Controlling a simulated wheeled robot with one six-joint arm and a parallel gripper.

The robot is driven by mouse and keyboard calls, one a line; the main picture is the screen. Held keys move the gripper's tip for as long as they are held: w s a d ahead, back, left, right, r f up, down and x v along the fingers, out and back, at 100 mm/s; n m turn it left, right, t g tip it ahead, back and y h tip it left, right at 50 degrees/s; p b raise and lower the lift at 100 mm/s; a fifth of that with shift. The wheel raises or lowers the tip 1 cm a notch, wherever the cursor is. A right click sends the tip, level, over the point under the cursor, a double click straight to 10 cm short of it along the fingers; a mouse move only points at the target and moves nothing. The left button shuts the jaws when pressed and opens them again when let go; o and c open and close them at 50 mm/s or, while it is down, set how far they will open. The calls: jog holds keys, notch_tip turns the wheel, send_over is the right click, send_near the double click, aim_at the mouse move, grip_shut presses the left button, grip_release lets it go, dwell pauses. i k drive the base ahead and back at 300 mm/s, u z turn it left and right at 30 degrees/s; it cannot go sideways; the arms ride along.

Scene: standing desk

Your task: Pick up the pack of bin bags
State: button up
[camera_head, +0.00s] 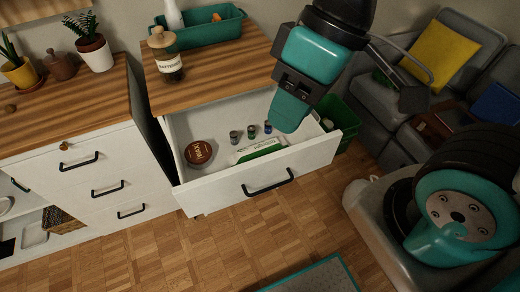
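A white and green pack (258,152), which looks like the pack of bin bags, lies flat in the open drawer, near its front wall. Its print is too small to read. My gripper (288,115) points down over the right part of the drawer, above and to the right of the pack. From this angle its teal fingers overlap, so I cannot tell whether they are open. I see nothing held. The gripper hides part of the drawer's right side.
The open drawer (262,187) also holds a round brown tin (198,152) on the left and several small dark cylinders (250,131) behind the pack. A jar (166,56) and a teal tray (205,33) stand on the wooden top. A green crate (340,112) stands right of the drawer.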

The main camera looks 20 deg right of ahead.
aim_at(271, 145)
jog(key=k, duration=1.3)
jog(key=u, duration=0.7)
jog(key=i, duration=1.65)
jog(key=z, duration=0.75)
